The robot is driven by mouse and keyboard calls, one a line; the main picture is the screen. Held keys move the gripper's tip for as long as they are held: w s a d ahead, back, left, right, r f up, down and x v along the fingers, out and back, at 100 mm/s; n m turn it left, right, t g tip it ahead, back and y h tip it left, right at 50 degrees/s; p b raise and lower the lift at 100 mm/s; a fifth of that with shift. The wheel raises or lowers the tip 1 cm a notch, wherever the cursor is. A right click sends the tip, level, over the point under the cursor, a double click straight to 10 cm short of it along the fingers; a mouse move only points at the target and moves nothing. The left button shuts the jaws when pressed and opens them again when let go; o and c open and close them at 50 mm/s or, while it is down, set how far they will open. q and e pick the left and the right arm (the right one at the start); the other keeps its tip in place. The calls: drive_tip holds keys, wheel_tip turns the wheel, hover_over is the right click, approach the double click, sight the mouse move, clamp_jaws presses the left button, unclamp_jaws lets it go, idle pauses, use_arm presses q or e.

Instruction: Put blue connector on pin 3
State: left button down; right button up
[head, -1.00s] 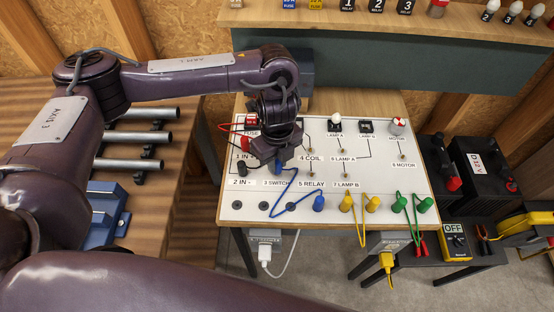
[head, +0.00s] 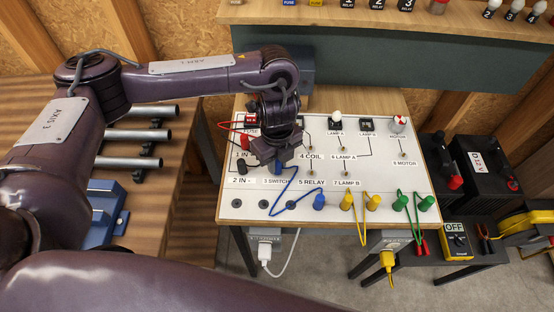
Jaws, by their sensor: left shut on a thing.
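My left gripper (head: 275,163) is over the white test board (head: 395,211), just above the "3 SWITCH" label (head: 277,181). It points down and is shut on a blue connector (head: 276,169), mostly hidden by the jaws. Pin 3 is hidden behind the gripper and connector. I cannot tell whether the connector is seated on it or held just above. A blue wire (head: 291,184) runs from it to a second blue connector (head: 319,201) in the board's front row. My right gripper is out of view.
Yellow connectors (head: 346,200) and green connectors (head: 399,203) stand in the front row. A red connector (head: 244,142) and a black one (head: 241,166) sit left of the gripper. Other pins, such as the relay pin (head: 312,174), are bare. Batteries (head: 482,168) stand at the right.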

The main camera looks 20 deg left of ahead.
use_arm(q)
drive_tip(key=shift+f, duration=0.3)
drive_tip(key=c, duration=1.2)
unclamp_jaws()
drive_tip(key=shift+r, duration=0.1)
